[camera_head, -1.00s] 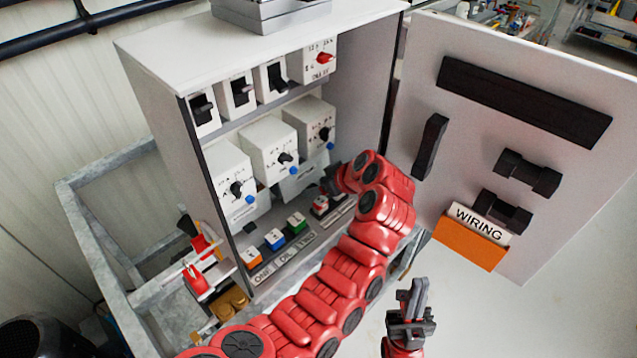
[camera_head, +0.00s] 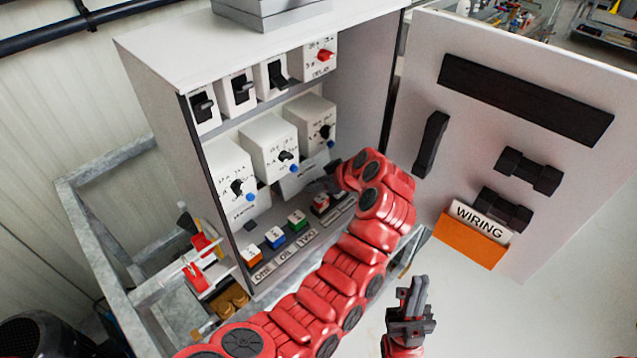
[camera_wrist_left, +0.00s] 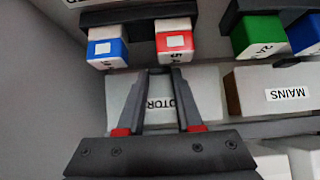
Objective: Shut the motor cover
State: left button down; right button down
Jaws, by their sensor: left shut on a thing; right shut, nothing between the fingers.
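The motor cover (camera_wrist_left: 207,92) is a pale plate in the left wrist view, its upside-down label partly blocked by a finger and showing "OTOR". My left gripper (camera_wrist_left: 161,74) is over it, one finger on each side of the lettering, closed on the cover. In the head view my left gripper (camera_head: 326,187) reaches inside the open cabinet (camera_head: 250,30), above the row of coloured blocks. My right gripper (camera_head: 419,292) is shut and empty, low in front of the cabinet.
A pale cover labelled "MAINS" (camera_wrist_left: 285,95) sits beside the motor cover. Blue (camera_wrist_left: 107,50) and red (camera_wrist_left: 175,40) blocks lie just beyond the fingertips. The cabinet door (camera_head: 570,75) stands open at right, with an orange "WIRING" holder (camera_head: 468,245). A grey frame (camera_head: 100,250) stands left.

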dwell(0.8)
pick_arm(q)
jog(key=shift+f+b, duration=0.2)
jog(key=shift+b, duration=0.2)
jog(key=b, duration=0.3)
jog(key=f+t+y+b, duration=0.1)
jog(key=b, duration=0.2)
jog(key=shift+w+a+f, duration=0.15)
jog(key=shift+w+a, duration=0.05)
jog(key=shift+w, duration=0.05)
jog(key=shift+w+a+r+t+y+b, duration=0.1)
jog(key=shift+a+r+t+y+b, duration=0.1)
jog(key=shift+t+y+b, duration=0.15)
jog(key=shift+r, duration=0.15)
jog(key=c, duration=0.6)
grip_release()
jog(key=shift+o, duration=0.2)
